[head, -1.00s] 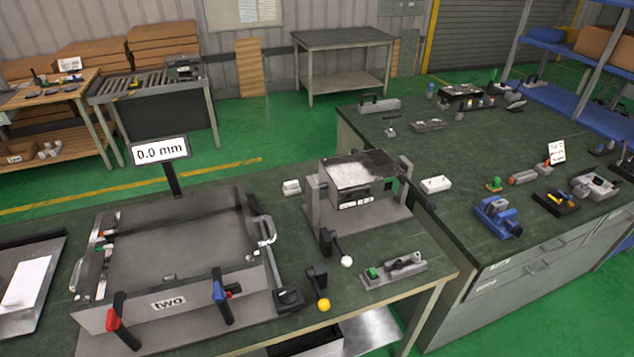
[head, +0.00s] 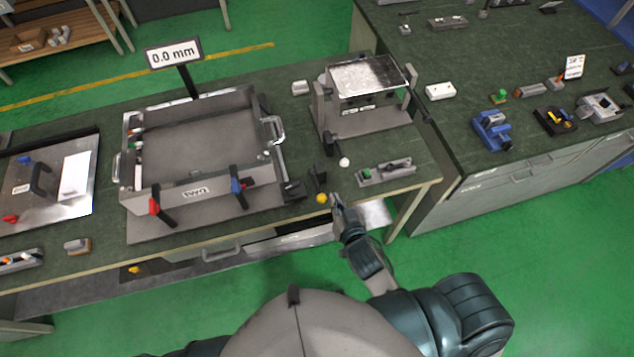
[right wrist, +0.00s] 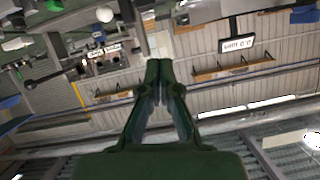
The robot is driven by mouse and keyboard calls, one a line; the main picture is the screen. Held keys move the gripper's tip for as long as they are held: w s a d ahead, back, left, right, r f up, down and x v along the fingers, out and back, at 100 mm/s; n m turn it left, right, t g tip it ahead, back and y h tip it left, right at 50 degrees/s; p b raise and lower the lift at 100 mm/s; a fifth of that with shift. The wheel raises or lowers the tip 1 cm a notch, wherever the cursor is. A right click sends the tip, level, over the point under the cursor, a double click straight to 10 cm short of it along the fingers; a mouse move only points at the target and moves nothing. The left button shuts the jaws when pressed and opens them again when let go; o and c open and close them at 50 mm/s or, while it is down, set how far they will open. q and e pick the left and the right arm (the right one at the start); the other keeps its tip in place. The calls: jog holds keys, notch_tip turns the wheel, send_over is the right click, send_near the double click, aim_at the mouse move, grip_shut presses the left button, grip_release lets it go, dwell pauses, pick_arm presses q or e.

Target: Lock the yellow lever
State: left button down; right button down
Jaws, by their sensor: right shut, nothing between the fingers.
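The yellow lever's ball knob (head: 322,198) is at the front edge of the bench, right of the large metal box fixture. Its black lever body (head: 318,180) stands just behind the knob. My right gripper (head: 336,198) is just right of the yellow knob, very close to it; I cannot tell whether they touch. In the right wrist view its fingers (right wrist: 158,66) are together and empty. I cannot make out the yellow knob in that view. My left gripper is out of view.
A white-knobbed lever (head: 343,162) is behind the yellow one. A grey fixture with a green part (head: 387,172) lies to the right. The box fixture (head: 190,192) has red and blue handles at its front. A display (head: 173,54) reads 0.0 mm.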

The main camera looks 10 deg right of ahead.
jog(key=p, duration=0.1)
send_over(320, 192)
jog(key=d, duration=0.1)
notch_tip(320, 192, down, 4)
jog(key=r, duration=0.1)
jog(key=f, duration=0.4)
jog(key=shift+a+f, duration=0.25)
jog(key=shift+a, duration=0.15)
